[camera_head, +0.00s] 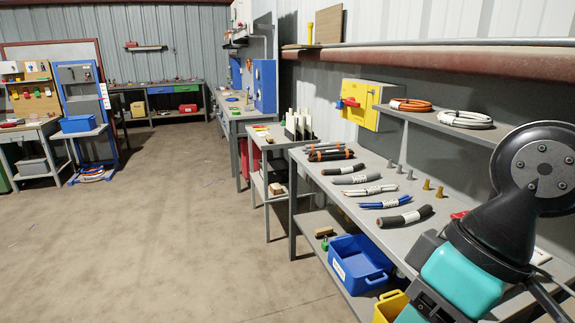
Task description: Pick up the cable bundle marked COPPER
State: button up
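Several cable bundles lie in a row on the grey workbench (322,183) at the right. Nearest is a thick black bundle (424,212) with a white label. Behind it are a blue bundle (372,206) and a whitish bundle with reddish ends (352,192), both with white labels. Farther back are a grey bundle (342,180) with a pale label, and black bundles with orange bands (333,171). The label lettering is too small to read, so I cannot tell which says COPPER. My arm fills the lower right, over the bench's near end; my gripper is not visible.
A blue bin (356,262) and part of a yellow bin (391,306) sit low by the bench. A yellow box (361,104) and a shelf with orange (411,105) and white coils (465,119) stand behind. Small metal pegs stand on the bench. The floor at left is clear.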

aim_at(328, 156)
jog(key=u, duration=0.75)
jog(key=i, duration=1.65)
jog(key=u, duration=0.25)
jog(key=i, duration=1.5)
jog(key=z, duration=1.2)
jog(key=i, duration=0.95)
jog(key=z, duration=0.7)
